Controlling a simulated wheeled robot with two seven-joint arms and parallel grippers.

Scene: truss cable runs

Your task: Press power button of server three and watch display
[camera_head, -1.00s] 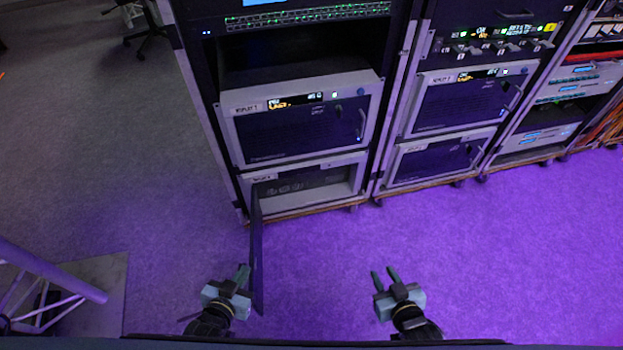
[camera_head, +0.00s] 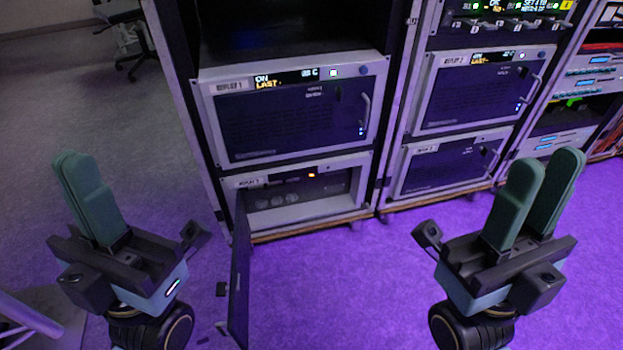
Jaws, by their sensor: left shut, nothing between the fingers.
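The lower server of the left rack (camera_head: 300,215), with a label that seems to read "REPLAY 3", has its front door (camera_head: 239,275) swung open toward me. Inside its open front are round fan shapes and a small orange-lit spot (camera_head: 311,175) at the upper edge. I cannot make out which part is the power button. My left gripper (camera_head: 75,160) is shut and empty, left of the door and apart from it. My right gripper (camera_head: 545,165) is open and empty, in front of the right part of the racks. Neither touches a server.
Above is another server (camera_head: 290,120) with a lit display reading "ON" and "LAST". The middle rack holds two similar closed servers, upper (camera_head: 470,90) and lower (camera_head: 447,165). A chair (camera_head: 125,40) stands far left. Truss (camera_head: 25,315) is at lower left.

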